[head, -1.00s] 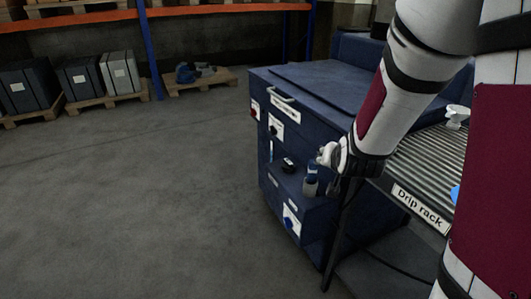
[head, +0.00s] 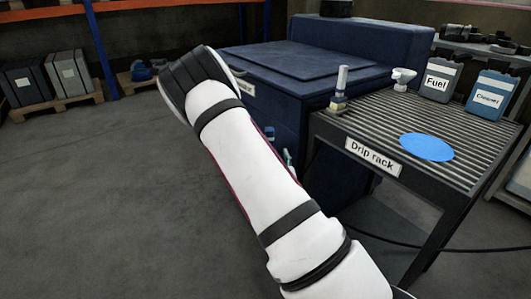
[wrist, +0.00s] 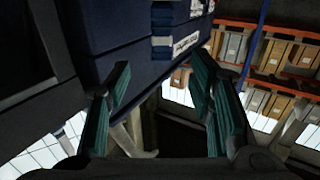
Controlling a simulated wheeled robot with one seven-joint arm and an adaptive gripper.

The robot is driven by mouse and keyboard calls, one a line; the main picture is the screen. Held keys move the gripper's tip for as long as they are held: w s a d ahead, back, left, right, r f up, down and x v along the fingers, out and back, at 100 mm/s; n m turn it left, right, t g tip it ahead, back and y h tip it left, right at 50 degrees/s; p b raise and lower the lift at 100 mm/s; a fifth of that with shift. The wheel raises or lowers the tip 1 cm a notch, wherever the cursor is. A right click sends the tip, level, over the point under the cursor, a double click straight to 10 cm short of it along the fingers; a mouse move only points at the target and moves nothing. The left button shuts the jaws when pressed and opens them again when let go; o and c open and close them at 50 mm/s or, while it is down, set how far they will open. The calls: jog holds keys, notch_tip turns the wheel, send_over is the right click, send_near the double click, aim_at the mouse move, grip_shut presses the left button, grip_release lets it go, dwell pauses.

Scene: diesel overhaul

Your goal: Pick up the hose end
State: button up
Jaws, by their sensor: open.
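My gripper (wrist: 161,78) shows in the wrist view with its teal-padded fingers apart and nothing between them. It is largely hidden behind my arm in the head view. A thin black hose or cable (head: 400,245) runs below the drip rack (head: 385,190) at the lower right of the head view. I cannot make out a hose end for certain. A pale upright piece with a brass-coloured base (head: 339,92) stands at the rack's left back corner.
A blue cabinet (head: 300,75) stands behind my arm and beside the rack. A blue disc (head: 427,147), a white funnel-like piece (head: 403,78), a fuel can (head: 440,82) and a cleaner can (head: 490,97) are on the rack. Open floor lies at left.

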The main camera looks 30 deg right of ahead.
jog(key=x, duration=0.3)
jog(key=b+x, duration=0.1)
jog(key=x, duration=0.7)
jog(key=shift+w+f+b, duration=0.2)
jog(key=shift+f+b, duration=0.2)
jog(key=shift+w+d, duration=0.25)
jog(key=shift+w, duration=0.3)
jog(key=shift+r, duration=0.1)
grip_shut()
